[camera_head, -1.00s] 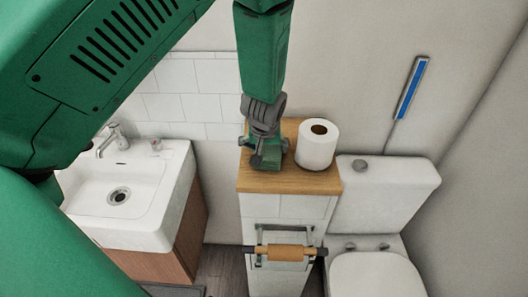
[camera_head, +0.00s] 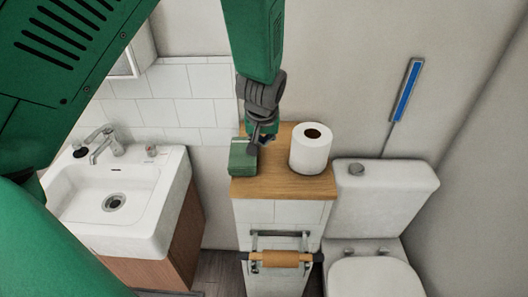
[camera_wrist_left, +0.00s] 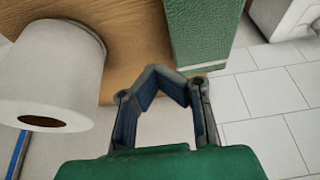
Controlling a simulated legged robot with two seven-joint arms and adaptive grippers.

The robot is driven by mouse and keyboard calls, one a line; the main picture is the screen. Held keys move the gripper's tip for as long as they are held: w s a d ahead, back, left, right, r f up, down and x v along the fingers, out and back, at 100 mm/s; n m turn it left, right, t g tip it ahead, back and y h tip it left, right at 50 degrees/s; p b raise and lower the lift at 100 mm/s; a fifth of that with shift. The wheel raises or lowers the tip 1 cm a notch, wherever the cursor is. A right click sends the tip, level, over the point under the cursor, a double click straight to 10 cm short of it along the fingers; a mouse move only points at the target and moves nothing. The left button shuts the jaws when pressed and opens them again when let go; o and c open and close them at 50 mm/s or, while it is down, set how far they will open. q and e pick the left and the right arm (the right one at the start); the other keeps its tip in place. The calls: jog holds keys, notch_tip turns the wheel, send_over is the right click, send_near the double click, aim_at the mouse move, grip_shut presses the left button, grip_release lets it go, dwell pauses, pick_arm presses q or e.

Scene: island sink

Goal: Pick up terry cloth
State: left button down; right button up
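The terry cloth appears to be the green, textured, block-shaped thing (camera_head: 243,158) on the left part of the wooden ledge top. It also shows at the top of the left wrist view (camera_wrist_left: 203,35). My left gripper (camera_head: 262,139) hangs from above, just right of the green thing in the head view, and partly overlaps it there. In the left wrist view the fingertips (camera_wrist_left: 158,82) come together with nothing between them, just below and left of the green thing. I cannot tell whether they touch it. My right gripper is not in view.
A toilet paper roll (camera_head: 312,148) stands upright on the wooden ledge (camera_head: 285,186), close to my left gripper. A holder with a cardboard tube (camera_head: 280,259) is below. A sink (camera_head: 88,190) is at left, a toilet (camera_head: 384,200) at right. A blue-headed brush (camera_head: 408,92) leans at the wall.

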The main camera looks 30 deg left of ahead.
pick_arm(q)
notch_tip(320, 180, up, 12)
jog(key=shift+r, duration=0.15)
jog(key=c, duration=2.2)
grip_release()
jog(key=shift+w+a, duration=0.1)
jog(key=o, duration=1.7)
jog(key=shift+o, duration=0.2)
